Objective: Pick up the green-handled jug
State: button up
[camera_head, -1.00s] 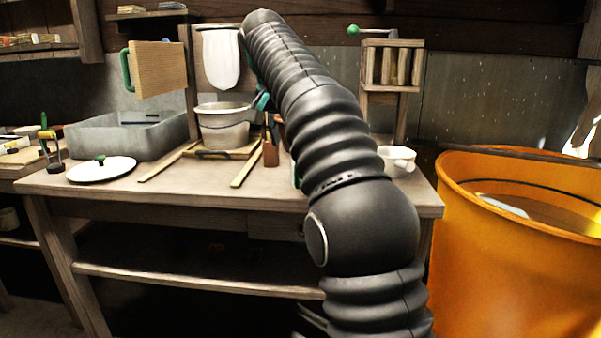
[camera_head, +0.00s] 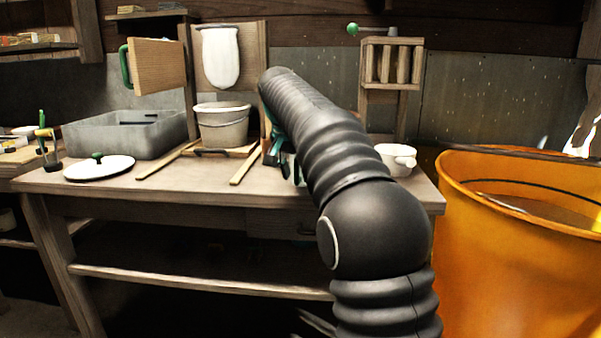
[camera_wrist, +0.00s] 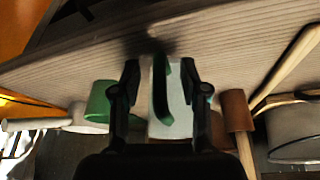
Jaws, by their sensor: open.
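The green-handled jug (camera_wrist: 178,100) shows in the wrist view as a pale body with a green handle (camera_wrist: 161,98). It lies between the two fingers of my gripper (camera_wrist: 160,78), which are apart, one on each side. I cannot tell whether either finger touches it. In the head view my gripper (camera_head: 274,135) is low over the workbench, right of the bucket, partly behind my arm. Only a small piece of the jug (camera_head: 297,172) shows there; my arm hides most of it.
A grey bucket (camera_head: 222,127) and wooden strips (camera_head: 245,166) are left of my gripper. A white pot (camera_head: 399,158) stands right. The workbench (camera_head: 205,183) front is mostly clear.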

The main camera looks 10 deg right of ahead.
jog(key=shift+w+d+f, duration=0.1)
jog(key=shift+w+f, duration=0.05)
jog(key=shift+f, duration=0.35)
grip_shut()
jog(key=shift+r, duration=0.25)
jog(key=shift+r+p, duration=0.45)
jog(key=shift+r, duration=0.7)
jog(key=shift+r+p, duration=0.3)
jog(key=shift+r, duration=0.6)
jog(key=s+d+r, duration=0.1)
jog(key=d+r, duration=0.2)
jog(key=d, duration=0.2)
jog(key=d+r+p, duration=0.1)
jog(key=d+r, duration=0.2)
jog(key=d, duration=0.3)
jog(key=shift+s+d+r, duration=0.15)
jog(key=shift+s+r, duration=0.05)
jog(key=shift+s, duration=0.2)
jog(key=shift+d, duration=0.1)
